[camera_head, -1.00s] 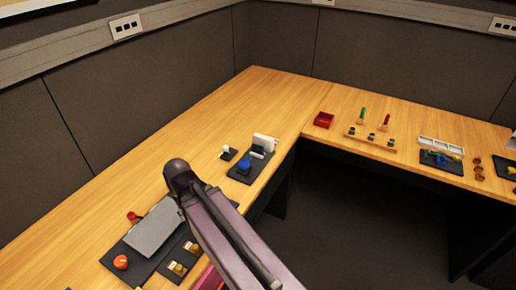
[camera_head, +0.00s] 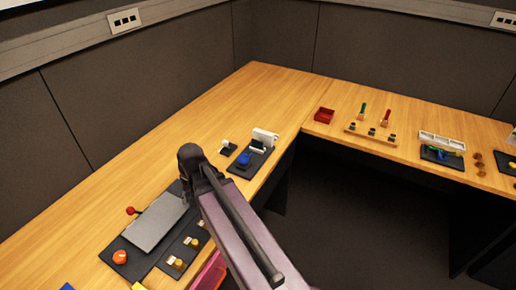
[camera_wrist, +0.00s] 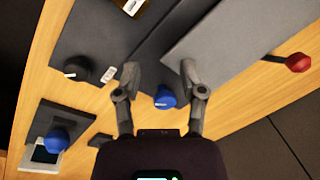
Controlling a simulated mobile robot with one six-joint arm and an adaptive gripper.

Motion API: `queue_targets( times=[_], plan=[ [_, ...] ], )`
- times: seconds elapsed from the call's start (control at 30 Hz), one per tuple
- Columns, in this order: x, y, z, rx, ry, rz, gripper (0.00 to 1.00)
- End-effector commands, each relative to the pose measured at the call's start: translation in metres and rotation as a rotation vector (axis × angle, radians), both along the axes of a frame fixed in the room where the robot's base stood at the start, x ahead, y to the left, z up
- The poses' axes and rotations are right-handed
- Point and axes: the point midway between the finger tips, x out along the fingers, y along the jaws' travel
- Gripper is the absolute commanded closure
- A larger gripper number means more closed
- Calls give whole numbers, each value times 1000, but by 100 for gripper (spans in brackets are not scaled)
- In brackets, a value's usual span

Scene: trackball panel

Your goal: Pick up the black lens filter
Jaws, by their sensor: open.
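I cannot pick out the black lens filter for certain in either view. A round black piece (camera_wrist: 77,68) with a white mark sits near the edge of a dark panel (camera_wrist: 90,30) in the wrist view, beside a small white tag; it looks like a knob. My gripper (camera_wrist: 160,72) is open and empty, its two fingers pointing down over the desk. A blue knob (camera_wrist: 165,97) shows between the fingers, apparently below them. In the head view my arm hides the gripper and the desk under it.
A flat grey plate (camera_head: 158,222) lies by a red knob (camera_head: 130,210) and an orange knob (camera_head: 120,257). The trackball panel (camera_head: 262,160) stands farther along the desk. Bare wood lies along the left wall.

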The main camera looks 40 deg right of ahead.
Motion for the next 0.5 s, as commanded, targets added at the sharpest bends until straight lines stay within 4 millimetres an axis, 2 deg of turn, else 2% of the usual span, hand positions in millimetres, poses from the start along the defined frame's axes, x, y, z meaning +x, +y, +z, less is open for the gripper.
queue_targets(
  times=[0.03,0.2,0.5],
  plan=[
    [8,-12,-5,28,-3,-73,47],
    [28,-48,-9,143,-9,-334,47],
    [54,-123,-12,361,-1,-788,47]
  ],
)
